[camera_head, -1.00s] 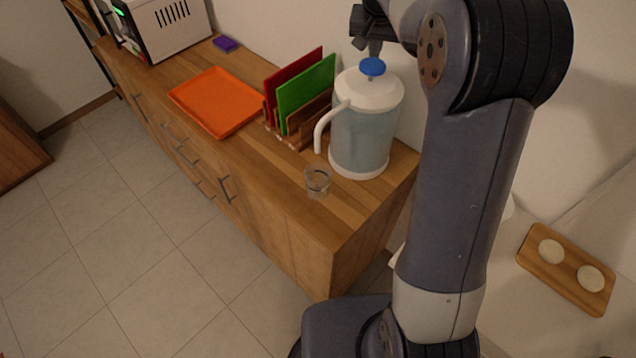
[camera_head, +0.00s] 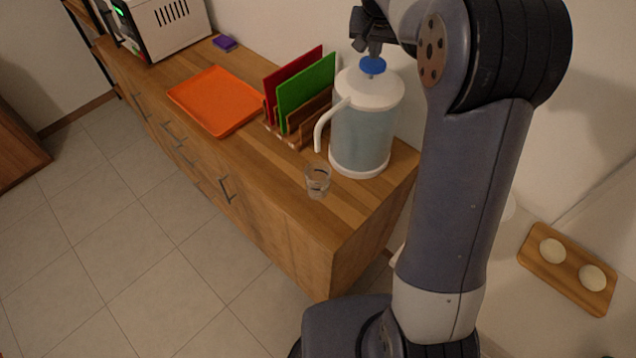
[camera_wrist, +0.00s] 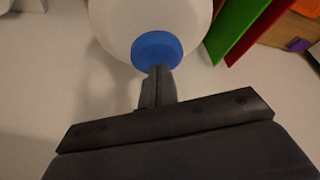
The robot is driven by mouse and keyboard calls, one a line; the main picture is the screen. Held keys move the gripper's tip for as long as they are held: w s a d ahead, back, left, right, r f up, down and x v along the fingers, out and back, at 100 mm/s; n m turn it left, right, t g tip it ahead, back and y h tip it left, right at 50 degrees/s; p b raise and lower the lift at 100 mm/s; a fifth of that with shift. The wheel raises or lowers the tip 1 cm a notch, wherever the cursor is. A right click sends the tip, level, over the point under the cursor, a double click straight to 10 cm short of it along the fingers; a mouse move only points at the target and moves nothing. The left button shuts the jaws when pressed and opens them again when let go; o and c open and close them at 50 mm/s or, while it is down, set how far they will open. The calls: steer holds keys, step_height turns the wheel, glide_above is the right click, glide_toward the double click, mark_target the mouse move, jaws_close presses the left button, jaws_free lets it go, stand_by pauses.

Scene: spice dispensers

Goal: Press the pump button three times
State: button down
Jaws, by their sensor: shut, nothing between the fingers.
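The pump dispenser (camera_head: 360,135) is a clear jug with a white lid, a white spout and a white base, standing on the wooden cabinet. Its blue pump button (camera_head: 373,66) is on top of the lid. In the wrist view the blue button (camera_wrist: 157,48) lies just beyond the fingertips. My gripper (camera_head: 372,50) is shut and empty, with its fingertips right at the button, overlapping its upper edge. I cannot tell whether they touch it. The gripper also shows in the wrist view (camera_wrist: 158,72). A clear glass (camera_head: 317,180) stands below the spout.
A rack with red and green boards (camera_head: 306,92) stands left of the dispenser. An orange tray (camera_head: 216,101) lies further left on the cabinet top (camera_head: 350,207). The wall is close behind the dispenser. A wooden board with two round pale pieces (camera_head: 567,268) lies at the right.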

steer(key=shift+f+b, duration=0.8)
steer(key=shift+f, duration=0.55)
steer(key=shift+r, duration=0.1)
steer(key=shift+r+p, duration=1.65)
steer(key=shift+r, duration=0.1)
steer(key=shift+f, duration=0.15)
